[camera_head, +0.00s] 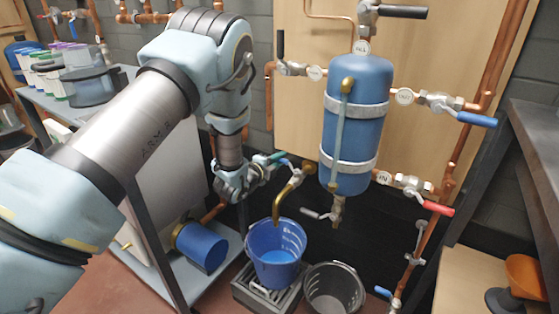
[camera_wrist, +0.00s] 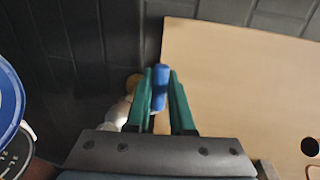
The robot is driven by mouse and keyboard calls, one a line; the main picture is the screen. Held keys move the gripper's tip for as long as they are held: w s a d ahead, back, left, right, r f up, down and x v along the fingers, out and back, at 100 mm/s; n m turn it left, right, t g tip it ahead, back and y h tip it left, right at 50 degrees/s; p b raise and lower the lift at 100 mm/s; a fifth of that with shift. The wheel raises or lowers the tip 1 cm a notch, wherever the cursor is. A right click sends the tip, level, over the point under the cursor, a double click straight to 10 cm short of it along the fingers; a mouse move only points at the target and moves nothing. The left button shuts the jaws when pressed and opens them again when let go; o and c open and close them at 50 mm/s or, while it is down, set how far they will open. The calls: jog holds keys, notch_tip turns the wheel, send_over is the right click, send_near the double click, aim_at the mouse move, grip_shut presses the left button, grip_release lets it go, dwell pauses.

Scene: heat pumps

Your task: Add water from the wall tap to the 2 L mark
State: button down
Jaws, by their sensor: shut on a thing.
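The wall tap has a curved brass spout (camera_head: 287,196) that points down over a blue bucket (camera_head: 273,268). The bucket stands upright on a dark slatted stand (camera_head: 254,293), and a lighter blue surface shows inside it. In the wrist view the fingers (camera_wrist: 160,84) lie on either side of the handle. The bucket's blue rim (camera_wrist: 12,85) shows at the left edge there.
A dark grey bucket (camera_head: 334,288) stands right of the blue one. A blue tank (camera_head: 356,125) with several valves hangs on the wooden panel, close right of the tap. A blue pump (camera_head: 203,247) sits low at left. A dark bench (camera_head: 540,150) is at right.

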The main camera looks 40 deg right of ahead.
jog(key=shift+a+t, duration=0.15)
jog(key=shift+t, duration=0.15)
jog(key=shift+s+a+n+t+y+b, duration=0.3)
jog(key=shift+a+n+t+y, duration=0.2)
jog(key=shift+n+t+y, duration=0.45)
jog(key=shift+s+a+n+t+y+b, duration=0.2)
jog(key=shift+a+n+t+y, duration=0.3)
jog(key=shift+n+t, duration=0.8)
jog(key=shift+s+a+n+t+y+b, duration=0.2)
jog(key=shift+s+a+n+t+y, duration=0.2)
jog(key=shift+n+t+y, duration=0.65)
jog(key=shift+a+h, duration=0.1)
jog(key=shift+h, duration=0.2)
jog(key=c, duration=0.8)
grip_release()
jog(key=p+v, duration=0.1)
jog(key=v, duration=0.9)
jog(key=shift+s+a, duration=0.15)
jog(key=shift+s, duration=0.2)
